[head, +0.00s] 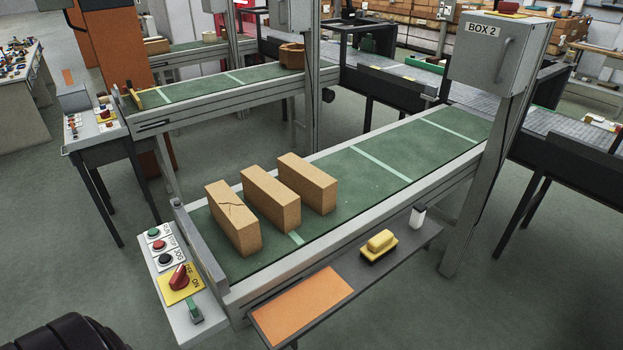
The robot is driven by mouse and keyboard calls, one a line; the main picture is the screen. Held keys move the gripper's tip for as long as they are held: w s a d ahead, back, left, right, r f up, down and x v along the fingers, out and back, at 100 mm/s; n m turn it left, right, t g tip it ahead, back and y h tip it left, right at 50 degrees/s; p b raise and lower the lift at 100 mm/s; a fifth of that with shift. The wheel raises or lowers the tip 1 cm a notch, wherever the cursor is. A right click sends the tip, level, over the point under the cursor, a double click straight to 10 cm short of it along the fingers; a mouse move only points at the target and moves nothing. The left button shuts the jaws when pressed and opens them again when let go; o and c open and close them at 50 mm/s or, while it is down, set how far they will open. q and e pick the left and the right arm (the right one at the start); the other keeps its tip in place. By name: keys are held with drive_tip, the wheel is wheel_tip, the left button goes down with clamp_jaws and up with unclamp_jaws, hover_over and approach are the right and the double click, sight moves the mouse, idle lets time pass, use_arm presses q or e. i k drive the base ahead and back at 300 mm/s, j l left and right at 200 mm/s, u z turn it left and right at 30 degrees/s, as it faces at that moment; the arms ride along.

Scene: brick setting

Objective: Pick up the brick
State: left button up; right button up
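Three tan bricks stand in a row on the near end of the green conveyor belt (385,197). The left brick (231,218) has a dark crack across its top. The middle brick (270,199) and the right brick (306,184) show no crack. Narrow gaps separate the bricks. Neither of my grippers shows in the head view. Only a dark, rounded part shows at the bottom left corner, and I cannot tell what it is.
A control panel (172,280) with buttons and a red switch stands at the belt's near left end. A side shelf holds an orange mat (302,306), a yellow object (380,244) and a small white item (418,217). A post with a grey box (490,55) stands at right.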

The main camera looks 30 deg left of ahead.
sight(240, 226)
drive_tip(key=u, duration=1.35)
